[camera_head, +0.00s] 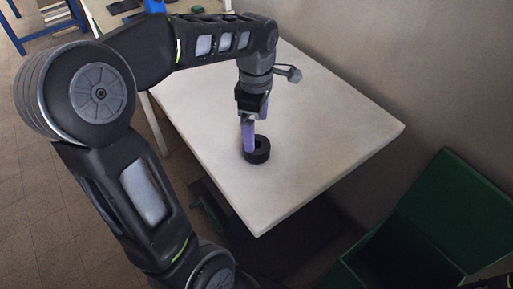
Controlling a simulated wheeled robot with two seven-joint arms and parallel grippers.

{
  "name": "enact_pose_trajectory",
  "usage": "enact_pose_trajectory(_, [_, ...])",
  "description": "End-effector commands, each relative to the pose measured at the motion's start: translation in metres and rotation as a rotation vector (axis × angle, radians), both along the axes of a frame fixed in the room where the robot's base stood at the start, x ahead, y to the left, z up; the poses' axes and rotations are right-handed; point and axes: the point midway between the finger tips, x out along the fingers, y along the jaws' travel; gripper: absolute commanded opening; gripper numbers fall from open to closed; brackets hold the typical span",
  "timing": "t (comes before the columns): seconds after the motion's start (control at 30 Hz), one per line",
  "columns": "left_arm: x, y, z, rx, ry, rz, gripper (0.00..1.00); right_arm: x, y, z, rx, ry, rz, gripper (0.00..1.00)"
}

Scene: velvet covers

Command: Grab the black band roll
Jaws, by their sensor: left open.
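The black band roll (260,154) lies flat on the white table, its hole facing up. My left gripper (250,143) points down over it from above, with its purple fingers at the left part of the roll. The jaws are open. One finger overlaps the roll's left side and hole in the picture; I cannot tell whether it touches the roll. My right gripper is not in view.
The white table (340,125) is otherwise bare around the roll. A green box (450,215) with an open lid stands at the lower right, below the table's edge. A wall runs along the right. A blue-legged bench (45,35) is at the top left.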

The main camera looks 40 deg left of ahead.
Motion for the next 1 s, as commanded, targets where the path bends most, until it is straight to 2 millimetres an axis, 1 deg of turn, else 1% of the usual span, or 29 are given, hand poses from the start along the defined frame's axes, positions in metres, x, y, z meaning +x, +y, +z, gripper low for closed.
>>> enact_pose_trajectory(0.2, [-0.001,0.0,-0.022,-0.001,0.004,0.001,0.92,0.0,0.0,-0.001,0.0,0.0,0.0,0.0])
enact_pose_trajectory(0.53, [0.0,0.0,-0.025,-0.001,0.002,0.0,0.92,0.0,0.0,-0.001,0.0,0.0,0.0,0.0])
enact_pose_trajectory(0.63, [0.0,0.0,-0.031,0.0,0.003,0.0,0.92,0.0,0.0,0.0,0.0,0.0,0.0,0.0])
enact_pose_trajectory(0.9, [0.002,-0.001,-0.069,0.0,0.005,-0.001,0.92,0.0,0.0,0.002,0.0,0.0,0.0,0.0])
enact_pose_trajectory(1.0, [0.002,-0.001,-0.076,0.0,0.003,0.0,0.92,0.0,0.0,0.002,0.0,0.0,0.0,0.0])
